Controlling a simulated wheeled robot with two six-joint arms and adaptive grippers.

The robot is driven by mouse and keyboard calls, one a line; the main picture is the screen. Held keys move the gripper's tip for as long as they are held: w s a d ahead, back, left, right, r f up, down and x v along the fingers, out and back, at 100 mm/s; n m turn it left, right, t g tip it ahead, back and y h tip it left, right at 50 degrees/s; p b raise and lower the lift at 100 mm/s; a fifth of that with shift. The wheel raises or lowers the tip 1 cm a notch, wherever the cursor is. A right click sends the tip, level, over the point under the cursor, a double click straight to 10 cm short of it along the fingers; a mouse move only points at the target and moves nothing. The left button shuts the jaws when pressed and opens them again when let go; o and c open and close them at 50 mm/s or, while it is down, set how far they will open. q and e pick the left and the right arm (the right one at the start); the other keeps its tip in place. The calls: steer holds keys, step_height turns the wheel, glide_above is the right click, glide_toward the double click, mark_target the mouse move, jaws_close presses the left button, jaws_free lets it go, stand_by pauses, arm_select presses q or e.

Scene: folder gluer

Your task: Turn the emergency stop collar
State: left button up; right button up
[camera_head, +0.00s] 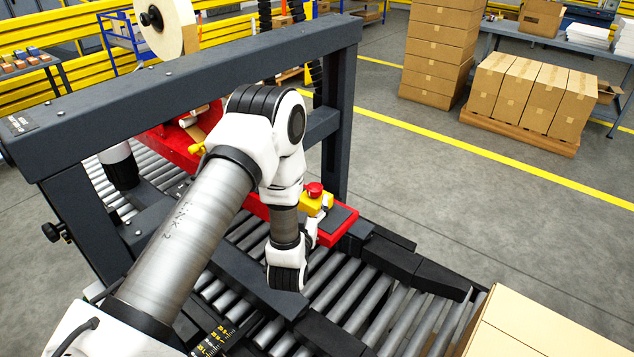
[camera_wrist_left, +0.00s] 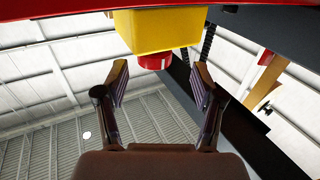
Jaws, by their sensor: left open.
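The emergency stop is a red mushroom button (camera_head: 315,189) on a yellow box (camera_head: 316,206), at the near end of the red machine arm. In the left wrist view the yellow box (camera_wrist_left: 160,32) is at the top centre and the red button with its collar (camera_wrist_left: 154,62) shows below it. My left gripper (camera_wrist_left: 161,80) is open and empty, with one finger on each side of the red button and apart from it. In the head view my left gripper is mostly hidden behind its own wrist, close beside the yellow box. My right gripper is not in view.
The dark gantry frame (camera_head: 190,75) spans above my left arm, with a post right behind the button. The roller conveyor (camera_head: 345,290) runs beneath. A cardboard carton (camera_head: 540,325) is at the lower right.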

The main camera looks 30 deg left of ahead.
mark_target(308, 192)
arm_select(q)
steer(key=x, duration=0.3)
steer(key=p+x, duration=0.1)
steer(key=x, duration=0.1)
steer(key=shift+w+d+f, duration=0.25)
steer(key=shift+w+d, duration=0.05)
steer(key=shift+d, duration=0.05)
steer(key=shift+s+a+r, duration=0.1)
steer(key=shift+s, duration=0.15)
steer(key=c, duration=1.2)
steer(key=shift+o, duration=0.2)
steer(key=shift+m+h, duration=0.4)
steer(key=shift+h, duration=0.2)
steer(key=m+h, duration=0.2)
steer(key=h, duration=0.1)
steer(key=m+t+h, duration=0.1)
steer(key=m+h, duration=0.1)
steer(key=h, duration=0.1)
steer(key=shift+a+r+h+p, duration=0.1)
steer(key=shift+h+p, duration=0.3)
steer(key=m+h, duration=0.2)
steer(key=h, duration=0.1)
steer(key=shift+m+h, duration=0.3)
steer(key=shift+m, duration=0.1)
steer(key=shift+m+g+h+b, duration=0.35)
steer(key=shift+m+g+h, duration=0.35)
steer(key=shift+m+h, duration=0.65)
steer(key=shift+h, duration=0.55)
